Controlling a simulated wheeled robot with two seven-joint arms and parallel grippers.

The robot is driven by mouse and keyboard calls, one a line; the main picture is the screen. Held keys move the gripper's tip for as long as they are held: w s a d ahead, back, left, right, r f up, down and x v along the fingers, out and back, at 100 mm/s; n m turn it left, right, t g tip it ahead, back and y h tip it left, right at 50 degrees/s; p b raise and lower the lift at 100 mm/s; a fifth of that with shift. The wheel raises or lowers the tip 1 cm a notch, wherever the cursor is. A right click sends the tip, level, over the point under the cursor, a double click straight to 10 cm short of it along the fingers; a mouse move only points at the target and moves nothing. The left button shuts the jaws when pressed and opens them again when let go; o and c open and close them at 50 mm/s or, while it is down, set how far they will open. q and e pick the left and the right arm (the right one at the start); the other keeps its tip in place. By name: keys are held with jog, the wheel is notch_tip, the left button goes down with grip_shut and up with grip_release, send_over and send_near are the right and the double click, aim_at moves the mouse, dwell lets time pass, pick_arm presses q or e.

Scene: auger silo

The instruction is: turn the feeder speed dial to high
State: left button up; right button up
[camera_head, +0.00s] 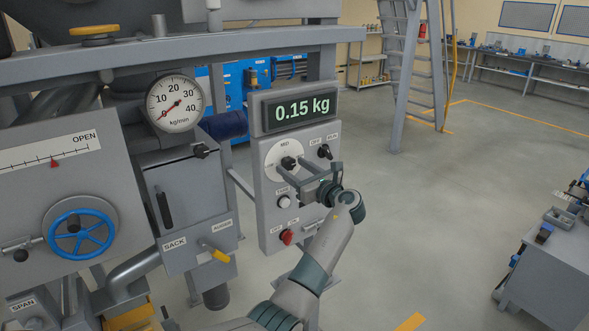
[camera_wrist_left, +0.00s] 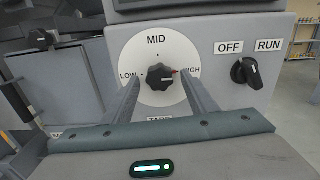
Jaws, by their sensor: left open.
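The feeder speed dial is a black lobed knob (camera_wrist_left: 158,76) on a white round plate (camera_wrist_left: 152,46) marked LOW, MID and HIGH. In the wrist view a small red mark shows at the knob's right side, beside the HIGH label. The dial plate also shows in the head view (camera_head: 275,152), on the front of the grey control box (camera_head: 264,215). My left gripper (camera_head: 289,171) is open in front of the dial. In the wrist view its fingers (camera_wrist_left: 160,82) stand on either side of the knob; I cannot tell whether they touch it. My right gripper is not in view.
An OFF/RUN switch (camera_wrist_left: 245,73) sits right of the dial. Below it are a white button (camera_head: 284,202) and a red knob (camera_head: 287,237). A round gauge (camera_head: 175,102) and a blue handwheel (camera_head: 77,234) stand to the left.

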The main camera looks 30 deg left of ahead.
pick_arm(q)
jog(key=shift+b+v, duration=0.4)
jog(key=shift+v, duration=0.4)
jog(key=b+v, duration=0.6)
jog(key=v, duration=0.9)
jog(key=shift+s+d, duration=0.15)
jog(key=shift+d, duration=0.2)
jog(key=shift+f, duration=0.15)
